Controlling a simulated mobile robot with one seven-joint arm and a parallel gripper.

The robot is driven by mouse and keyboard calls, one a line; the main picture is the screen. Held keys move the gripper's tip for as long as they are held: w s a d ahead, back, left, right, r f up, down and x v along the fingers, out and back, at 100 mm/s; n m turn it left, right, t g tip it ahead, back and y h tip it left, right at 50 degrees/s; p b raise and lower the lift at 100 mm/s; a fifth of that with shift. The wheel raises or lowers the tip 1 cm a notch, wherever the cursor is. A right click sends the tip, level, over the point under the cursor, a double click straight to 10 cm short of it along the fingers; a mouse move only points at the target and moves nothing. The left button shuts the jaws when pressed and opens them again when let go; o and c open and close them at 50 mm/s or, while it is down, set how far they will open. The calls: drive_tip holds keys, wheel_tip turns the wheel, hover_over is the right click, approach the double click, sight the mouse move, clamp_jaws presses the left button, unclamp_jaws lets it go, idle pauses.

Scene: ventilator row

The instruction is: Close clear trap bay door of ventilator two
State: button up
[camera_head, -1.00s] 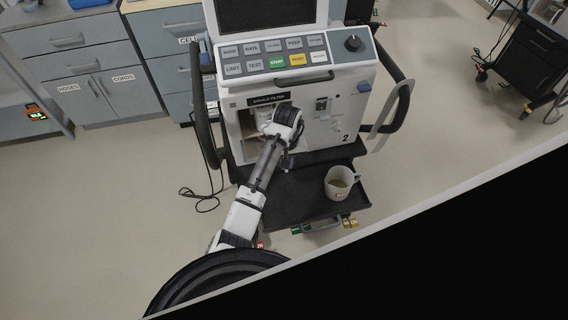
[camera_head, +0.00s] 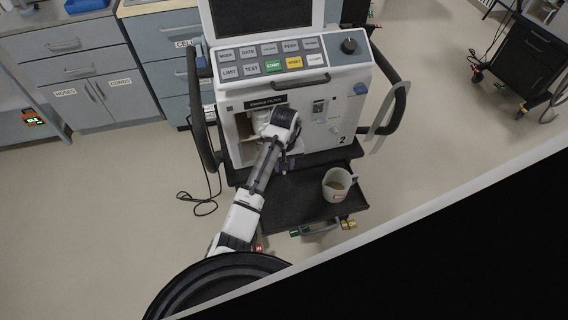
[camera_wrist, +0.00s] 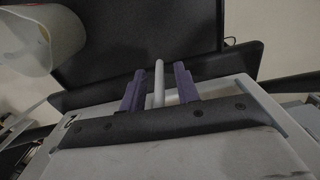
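Ventilator two (camera_head: 321,139), marked "2", stands upright in the middle of the head view. A pale see-through panel (camera_head: 383,133), which looks like the clear door, stands out at its right side, beside the right handle. How it is hinged cannot be made out. My gripper (camera_head: 286,164) is low in front of the machine's front face, left of that panel and apart from it. In the wrist view its two purple fingers (camera_wrist: 159,88) are apart. A thin pale rod (camera_wrist: 159,80) shows between them with gaps on both sides; I cannot tell what it belongs to.
An open bay (camera_head: 247,152) under the "EXHALE FILTER" label is partly hidden by my arm.

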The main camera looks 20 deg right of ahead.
wheel_tip(320, 180, up, 12)
drive_tip(key=shift+a+f+p, duration=0.1)
drive_tip(key=shift+a+p, duration=0.05)
drive_tip(key=shift+p, duration=1)
drive_tip(key=shift+r, duration=0.95)
